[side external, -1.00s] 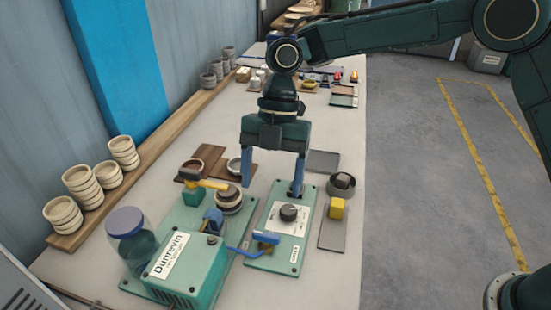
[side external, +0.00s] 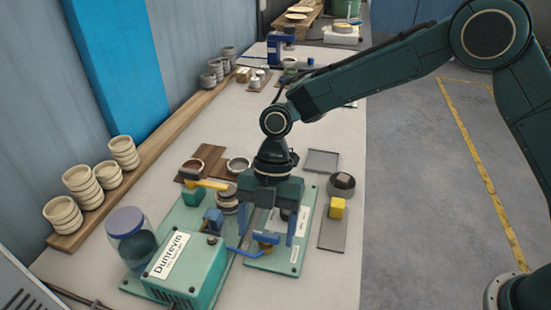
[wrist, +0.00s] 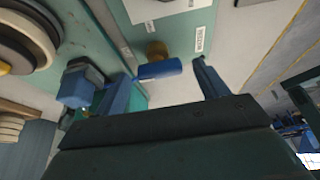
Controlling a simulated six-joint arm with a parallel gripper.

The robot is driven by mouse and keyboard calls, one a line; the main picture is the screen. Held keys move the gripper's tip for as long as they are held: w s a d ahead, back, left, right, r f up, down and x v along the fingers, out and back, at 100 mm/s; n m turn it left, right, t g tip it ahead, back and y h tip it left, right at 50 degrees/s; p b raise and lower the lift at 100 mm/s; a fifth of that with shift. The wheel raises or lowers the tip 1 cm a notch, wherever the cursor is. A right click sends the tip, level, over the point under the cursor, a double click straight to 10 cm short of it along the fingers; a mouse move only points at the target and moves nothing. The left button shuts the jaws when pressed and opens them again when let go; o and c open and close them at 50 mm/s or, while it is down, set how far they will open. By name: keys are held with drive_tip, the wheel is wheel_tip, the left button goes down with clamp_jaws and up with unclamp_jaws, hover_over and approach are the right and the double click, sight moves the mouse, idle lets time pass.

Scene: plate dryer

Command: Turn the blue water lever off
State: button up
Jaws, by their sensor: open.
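The blue water lever (side external: 266,237) sits on a brass valve (side external: 264,246) near the front end of the green panel plate (side external: 272,262). It also shows in the wrist view as a short blue bar (wrist: 160,69) beside the round brass fitting (wrist: 157,50). My gripper (side external: 267,232) points down over the plate, open and empty. In the wrist view, the lever lies between and slightly ahead of the two spread blue fingers (wrist: 162,84). I cannot tell whether either finger touches it. My gripper partly hides the dark knob (side external: 286,213) on the panel.
The green Duntevin box (side external: 186,268) and a jar with a purple lid (side external: 130,233) stand to the left. A blue hose (side external: 240,251) runs toward the valve. A yellow block (side external: 337,208) is on a grey plate to the right. Stacked cups (side external: 82,181) line the wall shelf.

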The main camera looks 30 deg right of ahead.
drive_tip(key=c, duration=1)
drive_tip(key=shift+m, duration=0.5)
drive_tip(key=m, duration=0.2)
drive_tip(key=m+t+y, duration=0.1)
drive_tip(key=shift+s+d+r+m+t, duration=0.1)
drive_tip(key=shift+m+t, duration=0.2)
drive_tip(key=shift+m, duration=0.1)
drive_tip(key=m+t, duration=0.1)
drive_tip(key=m, duration=0.3)
drive_tip(key=shift+s+m+t, duration=0.15)
drive_tip(key=shift+m+t, duration=0.15)
drive_tip(key=shift+t, duration=0.1)
drive_tip(key=m, duration=0.2)
drive_tip(key=m+t, duration=0.1)
drive_tip(key=m, duration=0.1)
drive_tip(key=shift+s+t, duration=0.1)
drive_tip(key=shift+t, duration=0.2)
drive_tip(key=m+t+h, duration=0.1)
drive_tip(key=m, duration=0.3)
drive_tip(key=shift+m, duration=0.3)
drive_tip(key=shift+t, duration=0.3)
